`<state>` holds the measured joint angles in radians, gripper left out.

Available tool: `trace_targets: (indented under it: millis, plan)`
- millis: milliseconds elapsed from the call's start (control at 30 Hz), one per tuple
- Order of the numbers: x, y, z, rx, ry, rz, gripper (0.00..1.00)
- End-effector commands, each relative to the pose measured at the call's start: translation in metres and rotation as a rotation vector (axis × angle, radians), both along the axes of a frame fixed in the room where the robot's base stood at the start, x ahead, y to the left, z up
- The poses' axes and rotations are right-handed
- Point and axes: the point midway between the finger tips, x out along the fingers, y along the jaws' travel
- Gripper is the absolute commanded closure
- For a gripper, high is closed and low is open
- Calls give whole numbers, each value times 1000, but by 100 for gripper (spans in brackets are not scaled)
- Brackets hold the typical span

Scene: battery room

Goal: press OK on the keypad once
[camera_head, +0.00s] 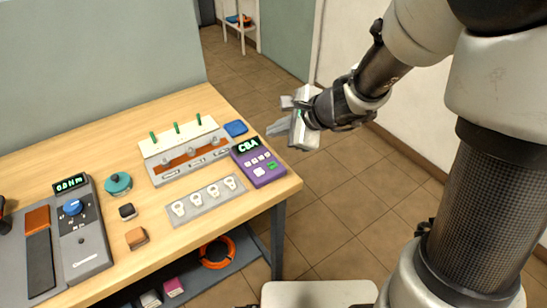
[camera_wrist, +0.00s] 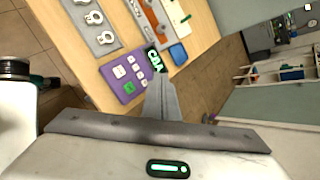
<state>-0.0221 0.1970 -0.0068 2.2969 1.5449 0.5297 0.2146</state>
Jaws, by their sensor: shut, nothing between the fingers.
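The purple keypad (camera_head: 247,170) lies at the right end of the wooden table, with a dark display reading "CBA" in green. It has several small white keys, one larger white key (camera_head: 259,171) and one green key (camera_head: 272,165); their lettering is too small to read. In the wrist view the keypad (camera_wrist: 112,87) is just beyond and left of the fingers, its green key (camera_wrist: 129,87) in plain sight. My gripper (camera_head: 277,128) is shut and empty, raised beyond the table's right edge and apart from the keypad. Its closed fingers (camera_wrist: 161,82) also show in the wrist view.
A grey strip with white tags (camera_head: 206,201) and a white panel with green pegs (camera_head: 180,152) lie left of the keypad. A blue block (camera_head: 236,128) sits behind it. A meter (camera_head: 80,235) stands further left. The floor right of the table is clear.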

Motion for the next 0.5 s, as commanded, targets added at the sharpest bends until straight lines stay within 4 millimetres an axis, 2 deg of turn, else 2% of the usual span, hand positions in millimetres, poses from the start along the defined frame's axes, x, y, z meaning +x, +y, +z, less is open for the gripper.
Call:
trace_targets:
  millis: [267, 500]
  plan:
    - [0, 0, -7, 0, 0, 2, 100]
    - [-1, 0, -33, -1, 1, 2, 100]
